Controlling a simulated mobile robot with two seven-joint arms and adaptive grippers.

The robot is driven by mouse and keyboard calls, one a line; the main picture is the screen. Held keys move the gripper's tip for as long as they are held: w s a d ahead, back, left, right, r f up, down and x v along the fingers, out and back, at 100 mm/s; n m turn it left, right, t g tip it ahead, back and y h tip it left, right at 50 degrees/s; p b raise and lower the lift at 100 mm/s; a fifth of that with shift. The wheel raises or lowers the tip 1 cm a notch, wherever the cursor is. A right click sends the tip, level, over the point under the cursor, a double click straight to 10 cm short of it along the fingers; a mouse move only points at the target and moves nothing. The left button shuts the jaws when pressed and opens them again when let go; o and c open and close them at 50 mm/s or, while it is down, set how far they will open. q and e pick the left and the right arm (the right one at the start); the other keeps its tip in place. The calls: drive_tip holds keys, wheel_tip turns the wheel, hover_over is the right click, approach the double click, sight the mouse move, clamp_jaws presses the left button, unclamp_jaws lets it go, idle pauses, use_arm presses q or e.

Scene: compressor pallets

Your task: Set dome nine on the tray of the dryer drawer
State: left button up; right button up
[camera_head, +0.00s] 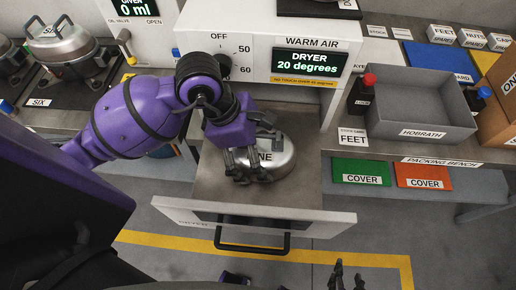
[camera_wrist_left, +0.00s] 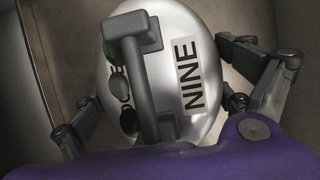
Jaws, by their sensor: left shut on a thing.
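Dome nine (camera_head: 284,160), a silver metal dome with a dark top handle and a NINE label, is at the pulled-out drawer under the dryer (camera_head: 255,40). My left gripper (camera_head: 248,166) is shut on it from above. In the left wrist view, dome nine (camera_wrist_left: 212,112) lies between the two fingers, one on each side. The drawer's brown-grey tray (camera_head: 220,188) is directly beneath the dome. I cannot tell whether the dome touches it. My right gripper (camera_head: 346,277) is empty at the bottom edge, its fingers apart and partly cut off.
The drawer front has a black handle (camera_head: 252,240). To the right, the packing bench holds a grey HOBRATH bin (camera_head: 420,108), a red-capped bottle (camera_head: 363,97) and boxes. Another dome (camera_head: 60,42) stands at the upper left.

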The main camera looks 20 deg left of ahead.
use_arm(q)
drive_tip(key=shift+f, duration=0.15)
drive_tip(key=o, duration=1.6)
drive_tip(key=shift+v, duration=3.9)
